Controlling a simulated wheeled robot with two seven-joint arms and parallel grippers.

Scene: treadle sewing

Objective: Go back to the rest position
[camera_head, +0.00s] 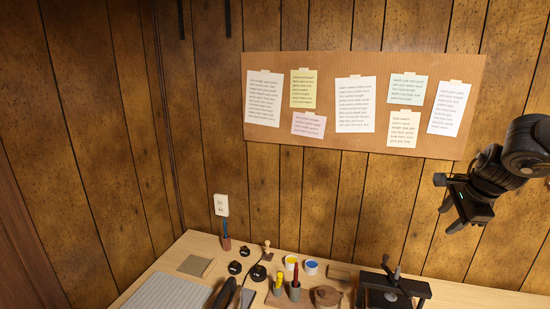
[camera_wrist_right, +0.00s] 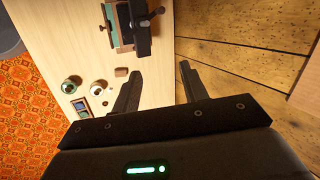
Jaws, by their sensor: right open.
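My right gripper (camera_head: 446,204) is raised at the right of the head view, in front of the panelled wall and above the table's right part. Its jaws are open, with nothing between them. In the right wrist view the two dark fingers (camera_wrist_right: 160,82) stand apart, one over the table and one against the wood panelling.
The wooden table (camera_head: 450,295) holds a black clamp-like device (camera_head: 390,287), a wooden lidded pot (camera_head: 326,296), paint cups (camera_head: 291,263), a stamp (camera_head: 267,251) and a grey ridged mat (camera_head: 165,294). A cork board (camera_head: 361,69) with notes hangs behind. Air around the right gripper looks clear.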

